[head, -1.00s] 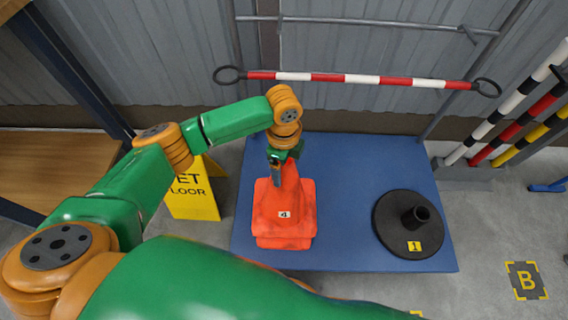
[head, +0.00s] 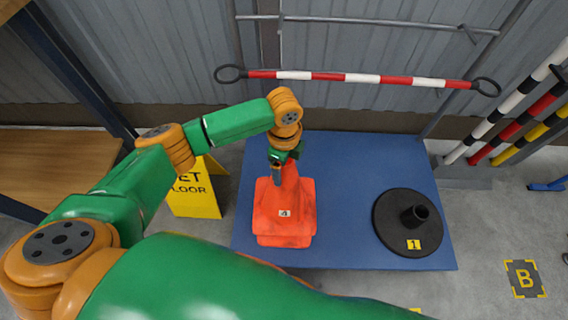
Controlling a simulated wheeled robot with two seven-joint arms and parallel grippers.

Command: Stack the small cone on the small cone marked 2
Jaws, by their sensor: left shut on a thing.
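An orange-red small cone (head: 272,212) stands on the blue platform, with a white label on its front that seems to read 4. It sits over another cone, and the two bases now nearly coincide, so the lower cone is almost wholly hidden. No mark 2 can be seen. My left gripper (head: 283,174) is shut on the upper cone near its top, from above. The cone looks upright. My right gripper is not in view.
The blue platform (head: 350,165) has free room behind and right of the cones. A black round base (head: 385,222) marked 1 stands at its right. A yellow wet-floor sign (head: 195,200) stands left, and a red-white bar (head: 360,78) spans the back.

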